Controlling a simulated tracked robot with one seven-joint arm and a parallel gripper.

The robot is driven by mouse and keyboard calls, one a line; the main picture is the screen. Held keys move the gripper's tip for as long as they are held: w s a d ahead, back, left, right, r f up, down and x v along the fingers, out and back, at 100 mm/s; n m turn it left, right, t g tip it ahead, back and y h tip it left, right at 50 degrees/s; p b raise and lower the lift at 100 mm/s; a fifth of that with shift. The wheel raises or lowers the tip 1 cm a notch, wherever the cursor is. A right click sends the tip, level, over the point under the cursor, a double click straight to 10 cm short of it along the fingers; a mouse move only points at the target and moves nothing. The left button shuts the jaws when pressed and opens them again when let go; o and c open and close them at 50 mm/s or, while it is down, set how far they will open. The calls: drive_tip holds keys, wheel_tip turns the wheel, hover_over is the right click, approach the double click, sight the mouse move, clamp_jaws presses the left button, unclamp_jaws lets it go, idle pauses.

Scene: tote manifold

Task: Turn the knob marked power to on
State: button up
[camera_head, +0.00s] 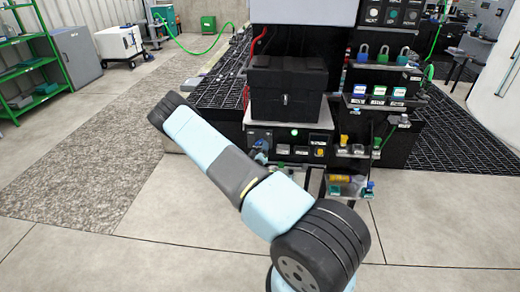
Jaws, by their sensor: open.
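No knob can be singled out as the one marked power; the small labels are unreadable. A dark control panel (290,137) sits low on the black unit, with a lit green spot (294,132) and several small fittings. One fitting is yellow (320,152). A blue part (261,146) shows at the panel's left end; I cannot tell what it is. Another dark panel (392,14) with round buttons is at the top right. My light blue arm crosses the foreground up to the left, hiding some floor. I cannot make out my gripper.
A black box (288,91) stands above the low panel. Coloured padlocks (382,55) and small bins fill shelves to its right. Black grating (212,92) surrounds the unit. A green rack (32,64) and a grey cabinet (76,58) stand at left. The front floor is clear.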

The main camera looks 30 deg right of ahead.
drive_tip(key=v, duration=1.1)
drive_tip(key=shift+s+a, duration=0.2)
drive_tip(key=w+a+r+m+g+y, duration=0.2)
drive_tip(key=a+r+m+g, duration=0.1)
drive_tip(key=r, duration=0.3)
drive_tip(key=w+a+r+m+g+y, duration=0.2)
drive_tip(key=a+r+m, duration=0.1)
drive_tip(key=r, duration=0.4)
drive_tip(key=s+a+r+g+y, duration=0.1)
drive_tip(key=s+a+r+y, duration=0.2)
drive_tip(key=r, duration=0.5)
drive_tip(key=s+a+r+g+y, duration=0.15)
drive_tip(key=a+r, duration=0.25)
drive_tip(key=r, duration=0.5)
drive_tip(key=s+a+r+n+y, duration=0.3)
drive_tip(key=s+r, duration=1)
drive_tip(key=s, duration=0.2)
drive_tip(key=s+r+g, duration=0.1)
drive_tip(key=s+r, duration=0.2)
drive_tip(key=s, duration=0.5)
drive_tip(key=s+r+n+g+h, duration=0.1)
drive_tip(key=s+r, duration=0.1)
drive_tip(key=s, duration=0.7)
drive_tip(key=shift+s+d+r, duration=0.15)
drive_tip(key=shift+s+r, duration=0.1)
drive_tip(key=shift+r, duration=0.15)
drive_tip(key=shift+h, duration=0.25)
